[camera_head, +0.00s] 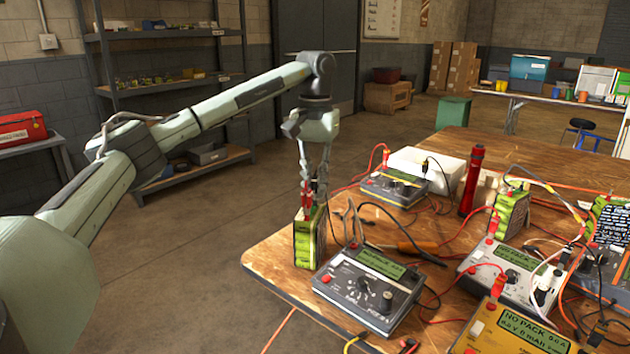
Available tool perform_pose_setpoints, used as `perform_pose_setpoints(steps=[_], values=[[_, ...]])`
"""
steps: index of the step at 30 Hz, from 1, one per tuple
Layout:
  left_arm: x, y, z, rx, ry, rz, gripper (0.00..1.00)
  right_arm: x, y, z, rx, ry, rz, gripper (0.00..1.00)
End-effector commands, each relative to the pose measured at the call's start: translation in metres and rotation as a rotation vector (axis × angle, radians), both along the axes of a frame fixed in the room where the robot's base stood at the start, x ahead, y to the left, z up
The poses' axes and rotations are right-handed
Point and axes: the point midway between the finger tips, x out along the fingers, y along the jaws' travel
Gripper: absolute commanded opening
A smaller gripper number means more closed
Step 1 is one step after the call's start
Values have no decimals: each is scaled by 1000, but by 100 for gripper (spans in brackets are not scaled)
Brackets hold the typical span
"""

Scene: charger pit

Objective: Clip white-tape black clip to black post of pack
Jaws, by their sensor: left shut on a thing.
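A green battery pack (308,240) stands upright at the table's near left corner. My left gripper (314,196) points straight down just above the pack's top and is shut on a small clip. The held clip's colour and tape are too small to make out. A red clip (306,194) shows at the left side of the fingertips, over the pack's top. The pack's black post is hidden behind the fingers, and I cannot tell whether the held clip touches it. My right gripper is not in view.
A grey charger (366,288) stands close right of the pack, with pliers-like tools and an orange-handled screwdriver (417,247) behind it. More chargers, packs and tangled leads fill the table's right side. A red torch (472,180) stands upright at the middle. Floor left of the table is clear.

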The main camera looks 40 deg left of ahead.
Motion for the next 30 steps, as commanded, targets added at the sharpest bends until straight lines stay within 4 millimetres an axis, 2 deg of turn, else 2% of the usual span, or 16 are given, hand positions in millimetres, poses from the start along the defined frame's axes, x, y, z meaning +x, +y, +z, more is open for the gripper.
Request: perform_pose_setpoints(steps=[26, 27, 30], values=[[0, 0, -1, 0, 0, 0, 0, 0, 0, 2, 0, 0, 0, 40], [0, 0, -1, 0, 0, 0, 14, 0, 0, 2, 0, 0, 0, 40], [0, 0, -1, 0, 0, 0, 27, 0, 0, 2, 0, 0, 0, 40]])
